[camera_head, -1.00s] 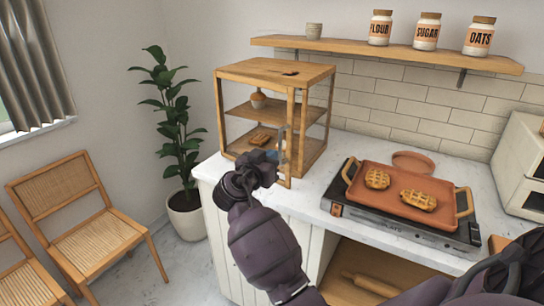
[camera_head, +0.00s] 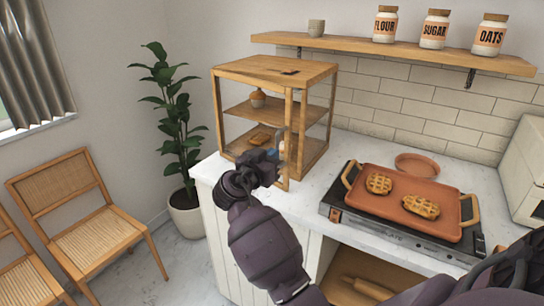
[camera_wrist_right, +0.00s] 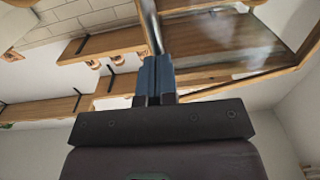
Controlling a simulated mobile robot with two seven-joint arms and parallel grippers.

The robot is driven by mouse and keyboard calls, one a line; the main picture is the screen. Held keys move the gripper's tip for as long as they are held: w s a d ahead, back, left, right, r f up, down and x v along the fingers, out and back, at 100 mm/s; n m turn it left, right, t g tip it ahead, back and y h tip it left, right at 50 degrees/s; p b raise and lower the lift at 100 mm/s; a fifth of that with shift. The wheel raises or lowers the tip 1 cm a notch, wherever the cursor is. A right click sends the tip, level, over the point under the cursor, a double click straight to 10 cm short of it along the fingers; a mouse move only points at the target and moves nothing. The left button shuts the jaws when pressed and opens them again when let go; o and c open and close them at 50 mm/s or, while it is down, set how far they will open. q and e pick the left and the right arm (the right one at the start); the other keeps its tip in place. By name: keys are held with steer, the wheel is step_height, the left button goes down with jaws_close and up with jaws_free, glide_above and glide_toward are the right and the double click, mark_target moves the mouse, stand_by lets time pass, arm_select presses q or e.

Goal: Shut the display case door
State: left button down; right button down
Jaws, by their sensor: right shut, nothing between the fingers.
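The wood-framed display case (camera_head: 275,72) stands at the left end of the counter. Its glazed door (camera_head: 287,140) faces front, and its right edge appears to stand slightly out from the case's front right post, leaving a narrow gap. My right gripper (camera_head: 272,155) is at the door front, near the right edge and the metal handle. It is shut and empty. In the right wrist view, the shut blue fingers (camera_wrist_right: 155,75) are close to or against the grey handle bar (camera_wrist_right: 151,25); contact is unclear. My left gripper is not in view.
A griddle (camera_head: 345,218) carrying a tray with two waffles is right of the case. A wooden shelf (camera_head: 400,50) with jars hangs above. A potted plant (camera_head: 180,140) and chairs (camera_head: 75,200) are at left. White counter (camera_head: 318,190) is clear between case and griddle.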

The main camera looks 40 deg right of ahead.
mark_target(290, 147)
steer(key=d+t, duration=0.1)
steer(key=d, duration=0.1)
steer(key=d+n+t+y, duration=0.1)
steer(key=d, duration=0.1)
steer(key=d+n+t, duration=0.1)
steer(key=d, duration=0.1)
steer(key=shift+w+d+y, duration=0.1)
steer(key=shift+w+y, duration=0.2)
steer(key=shift+d+r, duration=0.25)
steer(key=shift+d, duration=0.05)
steer(key=shift+r, duration=0.1)
